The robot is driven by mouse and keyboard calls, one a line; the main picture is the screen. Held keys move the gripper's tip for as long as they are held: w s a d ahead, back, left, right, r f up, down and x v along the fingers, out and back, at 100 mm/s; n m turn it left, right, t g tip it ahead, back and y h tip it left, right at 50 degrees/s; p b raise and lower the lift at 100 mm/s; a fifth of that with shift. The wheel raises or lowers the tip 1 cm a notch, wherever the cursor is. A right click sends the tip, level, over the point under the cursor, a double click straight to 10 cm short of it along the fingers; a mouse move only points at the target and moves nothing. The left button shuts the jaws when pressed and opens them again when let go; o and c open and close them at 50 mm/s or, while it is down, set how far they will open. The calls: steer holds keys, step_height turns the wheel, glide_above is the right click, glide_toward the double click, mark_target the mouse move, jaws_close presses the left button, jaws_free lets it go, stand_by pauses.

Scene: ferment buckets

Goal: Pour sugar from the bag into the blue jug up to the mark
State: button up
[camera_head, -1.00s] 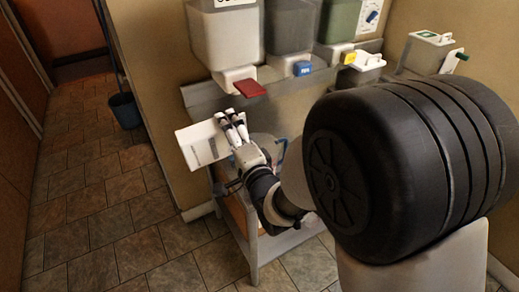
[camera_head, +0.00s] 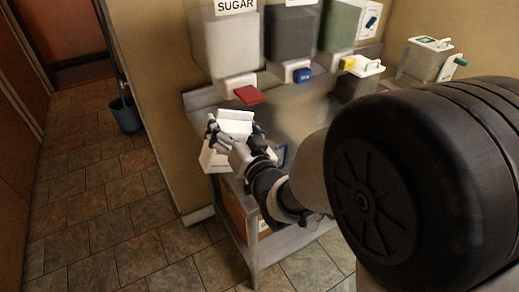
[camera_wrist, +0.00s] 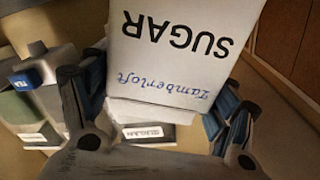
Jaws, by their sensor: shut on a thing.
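My gripper (camera_head: 226,137) is shut on a white sugar bag (camera_head: 236,116), which shows above and below my fingers in the head view. In the wrist view, the bag (camera_wrist: 180,55) fills the space between my gripper's fingers (camera_wrist: 158,88), and its SUGAR lettering appears upside down. The bag is in front of the bench, below the red-tapped dispenser. A blue edge (camera_head: 283,154), apparently part of the blue jug, shows just right of my gripper. Most of the jug is hidden behind my arm, so its mark and contents cannot be seen.
A dispenser labelled SUGAR (camera_head: 228,45) with a red tap (camera_head: 249,95) hangs above the bench (camera_head: 195,102). A dark dispenser (camera_head: 292,35) with a blue tap and a green one (camera_head: 340,27) stand beside it. A blue bucket (camera_head: 126,114) stands on the open tiled floor at left.

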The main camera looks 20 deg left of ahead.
mark_target(232, 114)
steer(key=shift+n, duration=0.9)
steer(key=r, duration=0.3)
steer(key=r+p, duration=0.1)
steer(key=shift+w+d+r, duration=0.15)
steer(key=shift+d, duration=0.1)
steer(key=shift+f, duration=0.2)
steer(key=shift+s+d+r+b, duration=0.1)
steer(key=shift+s+d+b, duration=0.1)
steer(key=shift+s+b, duration=0.1)
steer(key=s+d+n, duration=0.1)
steer(key=s, duration=0.1)
steer(key=s+d+r+n+b, duration=0.1)
steer(key=shift+s+d+r+n, duration=0.15)
steer(key=shift+s+r+n, duration=0.05)
steer(key=shift+s+n, duration=0.2)
steer(key=shift+f, duration=0.1)
